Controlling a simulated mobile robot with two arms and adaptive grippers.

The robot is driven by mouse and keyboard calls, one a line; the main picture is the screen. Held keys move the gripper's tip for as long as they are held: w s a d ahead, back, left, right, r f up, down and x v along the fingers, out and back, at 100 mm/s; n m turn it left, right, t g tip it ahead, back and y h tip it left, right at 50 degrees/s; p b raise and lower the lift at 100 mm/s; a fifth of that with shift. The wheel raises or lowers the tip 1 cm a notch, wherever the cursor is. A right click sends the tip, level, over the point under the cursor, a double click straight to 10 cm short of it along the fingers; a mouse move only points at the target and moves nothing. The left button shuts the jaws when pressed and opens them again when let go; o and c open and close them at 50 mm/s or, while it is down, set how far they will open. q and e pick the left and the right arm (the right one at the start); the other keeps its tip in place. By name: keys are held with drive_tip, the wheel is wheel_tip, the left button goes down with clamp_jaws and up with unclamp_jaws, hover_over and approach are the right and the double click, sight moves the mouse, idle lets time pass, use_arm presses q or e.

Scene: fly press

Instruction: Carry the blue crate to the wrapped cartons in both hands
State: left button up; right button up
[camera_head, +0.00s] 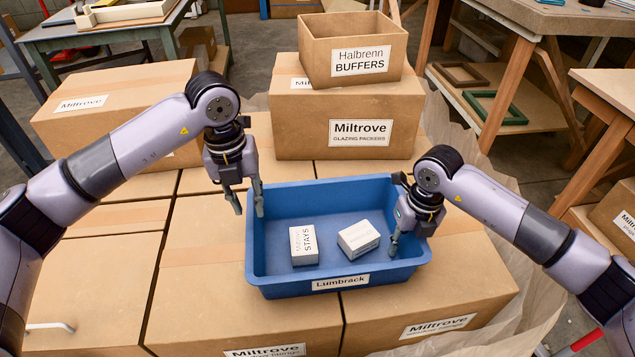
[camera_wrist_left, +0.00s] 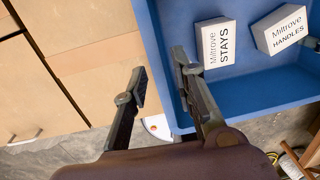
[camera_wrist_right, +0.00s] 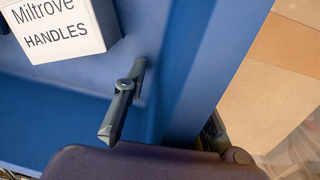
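The blue crate (camera_head: 300,288), labelled Lumbrack, rests level on a layer of brown cartons (camera_head: 205,305) with crumpled brown paper around their right side. Inside it lie a white Stays box (camera_head: 304,246) and a white Handles box (camera_head: 359,239). My left gripper (camera_head: 247,205) is open at the crate's left wall; in the left wrist view (camera_wrist_left: 163,85) one finger is outside and one over the inside. My right gripper (camera_head: 400,240) is at the right wall; in the right wrist view one finger is inside, apart from the wall, and the other is mostly hidden outside.
A large Miltrove carton (camera_head: 345,115) stands behind the crate with an open Halbrenn Buffers box (camera_head: 350,50) on it. Another carton (camera_head: 120,105) stands at the back left. Workbenches stand at the back left and right. Carton tops left of the crate are clear.

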drive_tip(key=shift+r, duration=0.25)
use_arm(q)
wheel_tip(320, 180, up, 2)
drive_tip(key=shift+r, duration=0.1)
use_arm(e)
wheel_tip(320, 180, up, 12)
drive_tip(key=shift+d+f, duration=0.25)
drive_tip(key=shift+d, duration=0.2)
drive_tip(key=shift+w, duration=0.1)
